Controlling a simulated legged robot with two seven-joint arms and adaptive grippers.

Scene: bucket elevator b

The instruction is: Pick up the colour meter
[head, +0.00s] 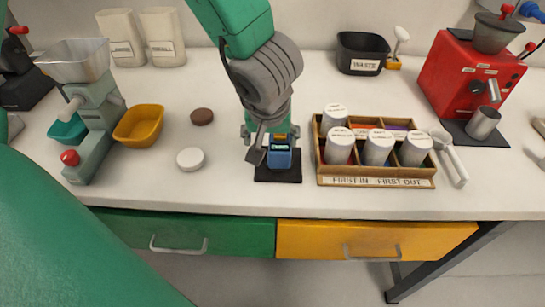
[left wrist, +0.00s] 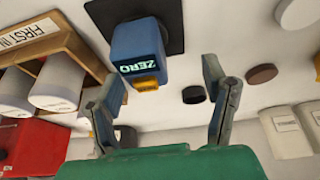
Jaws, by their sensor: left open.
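The colour meter (head: 280,158) is a small blue box with a lit display and a yellow part. It stands on a black mat (head: 279,178) near the counter's front. In the left wrist view the meter (left wrist: 138,45) shows the word ZERO on its display, with the yellow part beside it. My left gripper (head: 270,138) is over and just behind the meter and hides part of it. In the left wrist view the gripper (left wrist: 164,78) is open, its fingers spread wide with nothing between the tips. My right gripper is not in view.
A wooden rack (head: 376,182) of lidded jars stands close to the right of the mat. A white disc (head: 190,159) and a brown disc (head: 202,117) lie to the left, near an orange bowl (head: 139,125). A black waste bin (head: 362,52) stands behind.

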